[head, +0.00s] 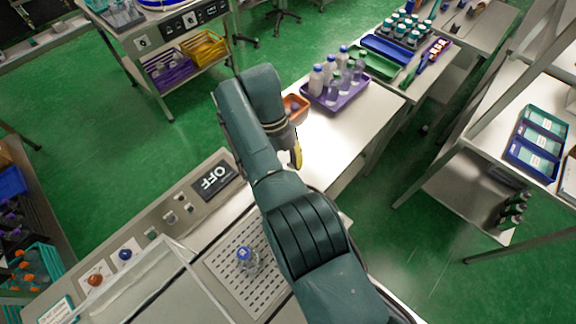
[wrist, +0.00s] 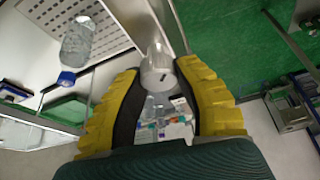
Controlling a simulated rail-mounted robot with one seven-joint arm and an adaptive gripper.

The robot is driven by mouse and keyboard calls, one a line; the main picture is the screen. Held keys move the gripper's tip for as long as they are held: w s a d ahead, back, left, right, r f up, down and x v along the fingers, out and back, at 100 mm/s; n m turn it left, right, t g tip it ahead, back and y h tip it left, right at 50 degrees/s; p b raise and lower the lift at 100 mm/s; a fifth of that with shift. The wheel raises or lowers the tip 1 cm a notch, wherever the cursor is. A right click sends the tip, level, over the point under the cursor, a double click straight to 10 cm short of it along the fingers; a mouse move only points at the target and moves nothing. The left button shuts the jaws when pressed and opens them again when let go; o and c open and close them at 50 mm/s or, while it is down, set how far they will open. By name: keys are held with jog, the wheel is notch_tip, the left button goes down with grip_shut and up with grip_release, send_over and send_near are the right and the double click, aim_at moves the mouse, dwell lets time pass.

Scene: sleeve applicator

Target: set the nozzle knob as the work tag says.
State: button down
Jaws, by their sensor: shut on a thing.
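My gripper (head: 296,155) shows only as a bit of yellow finger in the head view, beyond my forearm and above the pale bench. In the wrist view my gripper (wrist: 157,80) has its two yellow fingers around a clear, cup-like thing (wrist: 157,62) with a small dark mark near its end. A brown round knob (head: 95,280) and a blue round knob (head: 125,254) sit on white plates on the machine's panel at lower left. I cannot tell which is the nozzle knob. A teal-edged card (head: 58,311) stands at the lower left; its text is too small to read.
A dark display (head: 214,180) reads OFF. A blue-capped clear bottle (head: 246,262) stands on the perforated plate (head: 222,261), beside a clear cover (head: 145,280). A purple tray (head: 338,99) of bottles and an orange bin (head: 299,114) are on the bench behind. My arm blocks the middle.

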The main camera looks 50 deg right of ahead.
jog(key=shift+f, duration=0.25)
jog(key=c, duration=0.7)
grip_release()
jog(key=shift+c, duration=0.2)
jog(key=shift+o, duration=0.2)
jog(key=shift+r, duration=0.15)
jog(key=shift+r, duration=0.1)
